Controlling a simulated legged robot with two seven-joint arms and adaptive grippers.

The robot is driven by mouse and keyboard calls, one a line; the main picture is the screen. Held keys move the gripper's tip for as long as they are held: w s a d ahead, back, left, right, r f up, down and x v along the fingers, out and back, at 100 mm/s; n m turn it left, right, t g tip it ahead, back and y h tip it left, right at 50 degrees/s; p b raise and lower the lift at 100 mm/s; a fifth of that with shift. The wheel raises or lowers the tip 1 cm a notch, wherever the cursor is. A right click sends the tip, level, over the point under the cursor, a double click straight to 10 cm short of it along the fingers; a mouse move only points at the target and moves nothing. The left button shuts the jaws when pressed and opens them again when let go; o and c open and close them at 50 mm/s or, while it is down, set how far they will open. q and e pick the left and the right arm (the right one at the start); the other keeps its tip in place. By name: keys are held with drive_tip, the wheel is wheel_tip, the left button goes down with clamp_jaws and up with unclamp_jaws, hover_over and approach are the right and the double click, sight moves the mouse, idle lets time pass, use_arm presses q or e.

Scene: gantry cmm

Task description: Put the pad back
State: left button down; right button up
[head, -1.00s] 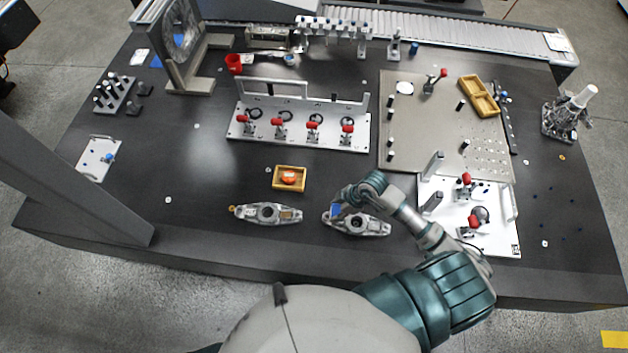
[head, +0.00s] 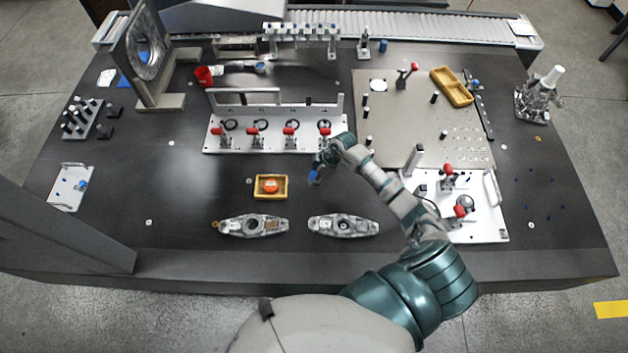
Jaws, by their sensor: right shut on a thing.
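My right gripper (head: 317,171) is shut on a small blue thing (head: 313,178), which looks like the pad. It holds it above the dark table, between the white clamp fixture and the right metal casting. The grip itself is small and partly hidden by my wrist. The right casting (head: 343,226) lies flat near the front edge, with a round hole in its middle. A similar left casting (head: 253,226) lies beside it. My left gripper is not in view.
The white fixture (head: 275,145) with several red-handled clamps stands just behind my gripper. A grey perforated plate (head: 410,125) and a white clamp plate (head: 490,225) are at the right. The dark table (head: 170,195) is clear left of the yellow tray.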

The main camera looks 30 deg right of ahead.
drive_tip(key=shift+w+d+f, duration=0.1)
drive_tip(key=shift+w+f, duration=0.05)
wheel_tip(320, 180, down, 3)
drive_tip(key=shift+f, duration=0.1)
drive_tip(key=o, duration=1)
drive_tip(key=shift+f, duration=0.1)
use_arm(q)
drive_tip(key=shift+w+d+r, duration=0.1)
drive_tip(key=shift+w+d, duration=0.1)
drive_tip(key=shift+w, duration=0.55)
use_arm(e)
drive_tip(key=shift+d+r, duration=0.2)
drive_tip(key=shift+r, duration=0.25)
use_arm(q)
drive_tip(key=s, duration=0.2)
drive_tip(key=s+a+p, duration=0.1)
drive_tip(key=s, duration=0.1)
use_arm(e)
drive_tip(key=v, duration=1.1)
drive_tip(key=shift+r, duration=0.15)
